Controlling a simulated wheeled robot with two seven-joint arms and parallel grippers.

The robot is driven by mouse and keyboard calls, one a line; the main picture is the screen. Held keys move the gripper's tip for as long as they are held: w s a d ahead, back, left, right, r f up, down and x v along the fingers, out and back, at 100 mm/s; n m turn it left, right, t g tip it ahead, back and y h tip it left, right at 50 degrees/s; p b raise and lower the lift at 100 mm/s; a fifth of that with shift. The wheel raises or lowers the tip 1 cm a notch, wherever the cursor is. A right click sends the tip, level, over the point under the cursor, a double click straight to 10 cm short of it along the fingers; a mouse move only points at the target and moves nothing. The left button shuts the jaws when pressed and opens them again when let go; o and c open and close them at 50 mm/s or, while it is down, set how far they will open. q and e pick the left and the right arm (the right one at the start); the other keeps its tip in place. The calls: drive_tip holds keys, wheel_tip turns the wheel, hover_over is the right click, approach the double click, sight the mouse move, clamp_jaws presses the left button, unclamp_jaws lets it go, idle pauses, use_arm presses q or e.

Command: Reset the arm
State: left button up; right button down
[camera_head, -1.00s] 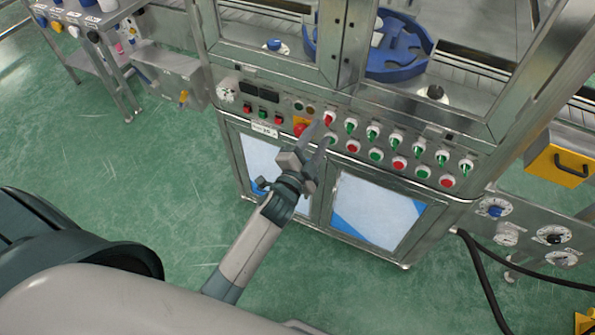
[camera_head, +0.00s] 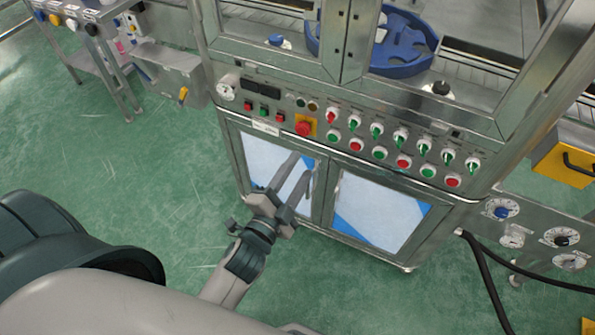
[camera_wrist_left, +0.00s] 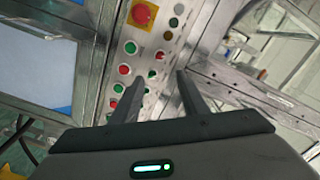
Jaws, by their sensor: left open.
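My left gripper (camera_head: 293,180) is open and empty, in front of the lower left door of the machine and below its control panel (camera_head: 350,135). The two fingers are apart and hold nothing. In the left wrist view the open fingers (camera_wrist_left: 158,92) point towards the panel with its red and green buttons and the red emergency stop (camera_wrist_left: 142,14) on a yellow plate. The emergency stop also shows in the head view (camera_head: 304,128). My right gripper is not in view.
The steel machine has two lower doors with pale panes (camera_head: 380,212). A blue star wheel (camera_head: 402,45) sits behind its upper frame. A yellow box (camera_head: 565,162) and dials (camera_head: 502,208) are at the right, with black cables (camera_head: 485,265) below. Green floor (camera_head: 130,190) is clear at the left.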

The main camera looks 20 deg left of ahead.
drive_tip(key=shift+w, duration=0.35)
use_arm(q)
drive_tip(key=s+d+f+n+g, duration=0.1)
drive_tip(key=s+f+n+g, duration=0.15)
drive_tip(key=f, duration=1.35)
drive_tip(key=s+d+f+n+g, duration=0.15)
drive_tip(key=s+f+g, duration=0.25)
drive_tip(key=f, duration=1.2)
drive_tip(key=s+a+f+n+g, duration=0.2)
drive_tip(key=s+f+g, duration=0.1)
drive_tip(key=s+f, duration=0.9)
drive_tip(key=s+a+f+n+g, duration=0.2)
drive_tip(key=s+f+n+g, duration=0.1)
drive_tip(key=s+f, duration=0.9)
drive_tip(key=shift+s+f+n+g, duration=0.3)
drive_tip(key=shift+g, duration=0.45)
